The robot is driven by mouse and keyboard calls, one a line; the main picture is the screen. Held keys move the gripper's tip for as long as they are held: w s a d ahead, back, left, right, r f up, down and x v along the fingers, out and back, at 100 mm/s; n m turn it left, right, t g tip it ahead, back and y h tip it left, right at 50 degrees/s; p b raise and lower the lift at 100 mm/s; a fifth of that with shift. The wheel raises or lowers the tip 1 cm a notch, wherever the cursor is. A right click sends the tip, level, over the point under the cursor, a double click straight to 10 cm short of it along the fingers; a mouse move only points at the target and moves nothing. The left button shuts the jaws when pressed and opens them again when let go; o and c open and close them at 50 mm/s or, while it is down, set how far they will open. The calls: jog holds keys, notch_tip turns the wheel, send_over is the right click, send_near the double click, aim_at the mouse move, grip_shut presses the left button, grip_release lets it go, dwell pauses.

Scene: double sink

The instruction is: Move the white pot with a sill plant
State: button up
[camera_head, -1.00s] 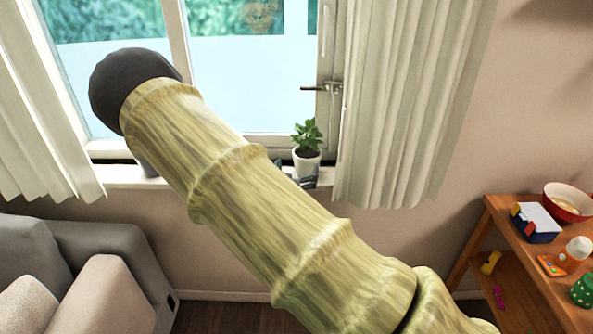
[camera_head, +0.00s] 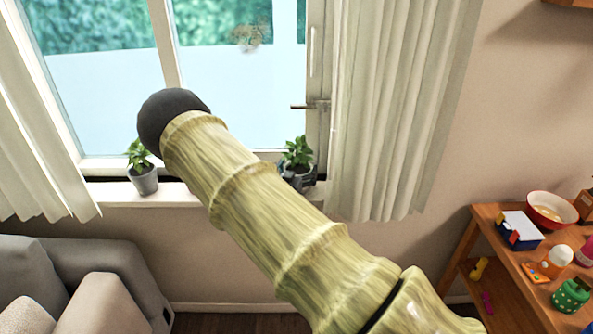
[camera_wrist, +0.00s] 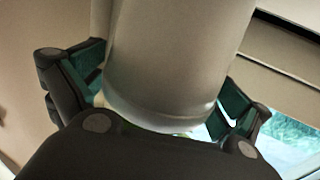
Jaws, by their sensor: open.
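The white pot (camera_wrist: 175,65) fills the middle of the wrist view, between the two fingers of my gripper (camera_wrist: 163,88). The fingers are open, one on each side of it; I cannot tell whether either touches it. In the head view its green plant (camera_head: 298,151) shows on the window sill at the right end of the window, by the curtain. A second plant in a grey pot (camera_head: 145,180) stands on the sill (camera_head: 178,194) at the left.
The window frame (camera_head: 318,110) and its handle (camera_head: 310,105) are close behind the pot. A curtain (camera_head: 400,110) hangs just right of it. A grey sofa (camera_head: 85,260) is at lower left, and a wooden shelf (camera_head: 490,217) with toys and a bowl at right.

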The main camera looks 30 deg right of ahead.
jog(key=c, duration=1.2)
jog(key=shift+a, duration=0.1)
